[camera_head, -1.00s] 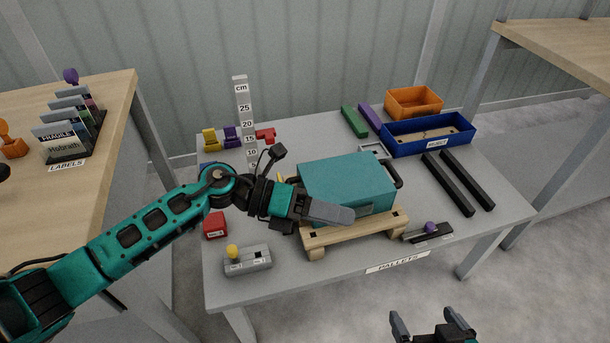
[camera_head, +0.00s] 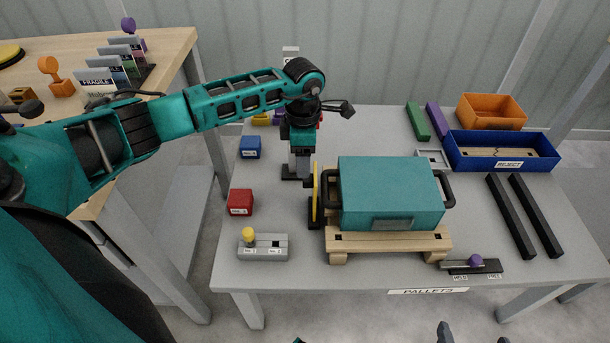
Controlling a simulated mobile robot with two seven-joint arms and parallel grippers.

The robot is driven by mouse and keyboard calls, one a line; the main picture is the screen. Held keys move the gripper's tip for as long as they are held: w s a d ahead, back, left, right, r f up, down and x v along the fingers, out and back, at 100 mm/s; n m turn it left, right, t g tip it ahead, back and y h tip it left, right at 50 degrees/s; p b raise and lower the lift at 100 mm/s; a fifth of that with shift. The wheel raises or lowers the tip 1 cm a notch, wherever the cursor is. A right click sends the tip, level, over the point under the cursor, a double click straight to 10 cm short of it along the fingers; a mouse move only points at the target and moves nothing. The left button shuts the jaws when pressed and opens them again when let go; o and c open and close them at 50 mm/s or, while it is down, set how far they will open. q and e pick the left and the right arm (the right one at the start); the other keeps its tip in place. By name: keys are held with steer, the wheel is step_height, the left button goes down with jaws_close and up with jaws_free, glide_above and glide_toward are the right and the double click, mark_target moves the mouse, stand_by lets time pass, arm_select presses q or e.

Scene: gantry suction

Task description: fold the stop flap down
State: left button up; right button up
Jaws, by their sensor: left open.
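The stop flap is a thin yellow plate (camera_head: 316,194) standing upright at the left side of the wooden pallet (camera_head: 385,241). A dark base or bracket shows at its foot. On the pallet sits a teal case (camera_head: 390,190) with black handles. My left gripper (camera_head: 300,170) points down behind and slightly left of the flap, with its jaws open and empty. It appears apart from the flap, though depth is hard to judge. My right gripper (camera_head: 473,336) shows only as grey fingertips at the bottom edge, apart.
The upright ruler (camera_head: 290,50) is mostly hidden behind my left arm. A red block (camera_head: 240,202), a blue block (camera_head: 250,147) and a grey box with a yellow knob (camera_head: 263,246) stand left. Blue bin (camera_head: 455,160), orange bin (camera_head: 492,111) and black bars (camera_head: 511,217) are right.

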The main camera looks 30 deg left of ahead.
arm_select(q)
step_height(320, 180, down, 6)
steer(key=shift+r+b, duration=0.1)
steer(key=shift+b, duration=0.35)
steer(key=shift+c, duration=0.2)
jaws_close()
